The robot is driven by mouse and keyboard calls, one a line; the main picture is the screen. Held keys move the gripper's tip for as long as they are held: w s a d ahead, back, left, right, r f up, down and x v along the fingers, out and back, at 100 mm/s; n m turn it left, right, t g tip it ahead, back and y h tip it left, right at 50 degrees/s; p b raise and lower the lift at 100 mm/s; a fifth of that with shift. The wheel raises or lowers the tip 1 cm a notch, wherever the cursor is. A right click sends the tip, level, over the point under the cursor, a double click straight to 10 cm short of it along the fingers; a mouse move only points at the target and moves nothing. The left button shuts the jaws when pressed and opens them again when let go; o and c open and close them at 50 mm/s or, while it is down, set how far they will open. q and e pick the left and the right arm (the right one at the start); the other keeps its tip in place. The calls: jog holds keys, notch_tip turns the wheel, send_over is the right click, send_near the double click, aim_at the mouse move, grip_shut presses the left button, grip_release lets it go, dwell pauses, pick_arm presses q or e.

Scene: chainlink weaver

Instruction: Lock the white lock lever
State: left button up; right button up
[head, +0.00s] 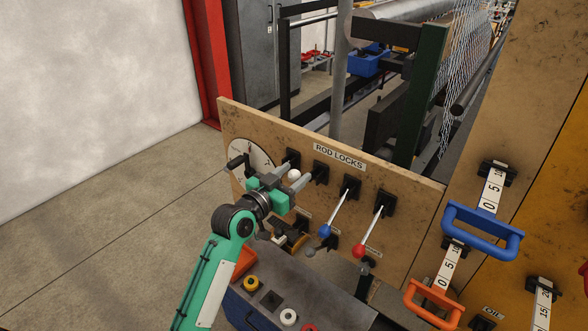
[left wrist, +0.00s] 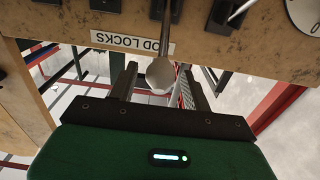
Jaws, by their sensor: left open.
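The white lock lever's round knob (head: 294,175) shows at the left part of the ROD LOCKS board, beside my left gripper's fingers. My left gripper (head: 297,179) is open, with its fingers reaching toward the board. In the left wrist view, the pale knob (left wrist: 160,73) lies between the two open fingers, with a gap on each side. The lever's shaft runs from the knob to a black mount on the board. The fingers and gripper hide part of the lever in the head view. My right gripper is not in view.
The blue-knobbed lever (head: 326,231) and red-knobbed lever (head: 359,251) slant down to the right of the white one. A round dial (head: 258,156) is on the board's left. A box with buttons (head: 289,317) stands below. Blue (head: 483,235) and orange (head: 434,306) handles are at right.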

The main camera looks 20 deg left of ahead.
pick_arm(q)
jog(key=shift+w+d, duration=0.15)
jog(key=shift+w, duration=0.3)
